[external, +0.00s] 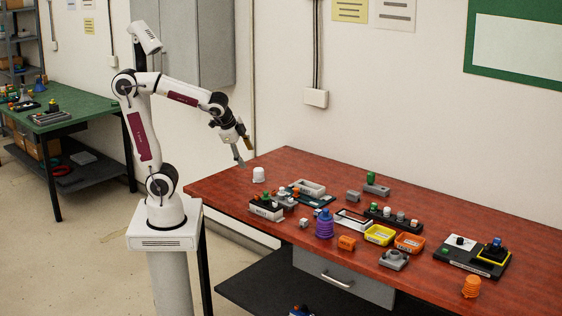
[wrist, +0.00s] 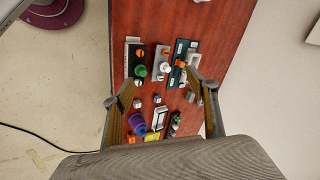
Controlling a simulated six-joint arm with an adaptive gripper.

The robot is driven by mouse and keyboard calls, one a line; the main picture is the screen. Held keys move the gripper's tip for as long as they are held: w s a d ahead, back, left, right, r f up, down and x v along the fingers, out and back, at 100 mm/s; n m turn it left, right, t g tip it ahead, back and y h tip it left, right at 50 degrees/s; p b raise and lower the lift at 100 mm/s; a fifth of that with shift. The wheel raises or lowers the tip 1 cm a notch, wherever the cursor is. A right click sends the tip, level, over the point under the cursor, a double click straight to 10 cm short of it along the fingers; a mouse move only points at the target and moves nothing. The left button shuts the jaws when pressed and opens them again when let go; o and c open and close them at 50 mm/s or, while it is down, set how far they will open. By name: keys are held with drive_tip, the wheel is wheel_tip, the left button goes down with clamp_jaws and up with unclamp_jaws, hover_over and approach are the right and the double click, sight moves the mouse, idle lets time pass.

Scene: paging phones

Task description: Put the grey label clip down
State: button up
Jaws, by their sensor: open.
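My gripper (external: 244,156) is open and empty, raised above the left end of the red-brown table. In the wrist view its two fingers (wrist: 160,84) stand wide apart, with the table far below between them. No label clip is in the fingers. Several small grey pieces lie on the table, and I cannot tell which is the grey label clip: a grey block (external: 352,196) near the back, a small grey cube (external: 303,223) near the front edge, and a grey piece (external: 394,260) with a round top at the right.
The back right of the table is clear.

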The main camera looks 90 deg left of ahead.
drive_tip(key=s+d+n+t+h, duration=0.1)
drive_tip(key=s+d+n+h, duration=0.3)
drive_tip(key=s+d, duration=0.5)
drive_tip(key=shift+s+d+f+n, duration=0.25)
drive_tip(key=shift+s+f+n, duration=0.05)
drive_tip(key=shift+s+f, duration=0.15)
drive_tip(key=shift+o, duration=0.4)
drive_tip(key=shift+w+a, duration=0.1)
drive_tip(key=shift+w, duration=0.05)
drive_tip(key=w+a+f+m+y, duration=0.1)
drive_tip(key=w+a+m+y, duration=0.4)
drive_tip(key=w+a, duration=0.6)
drive_tip(key=w+a+f+m+y, duration=0.1)
drive_tip(key=w+a+m+y, duration=0.45)
drive_tip(key=w, duration=1.05)
drive_tip(key=m+t+h, duration=0.2)
drive_tip(key=m+t, duration=0.3)
drive_tip(key=m, duration=1.2)
approach(353, 196)
drive_tip(key=shift+w+a+f, duration=0.15)
drive_tip(key=shift+a+f, duration=0.05)
drive_tip(key=shift+a, duration=0.35)
drive_tip(key=shift+w+a+f, duration=0.15)
drive_tip(key=shift+a+f, duration=0.1)
drive_tip(key=shift+a, duration=0.35)
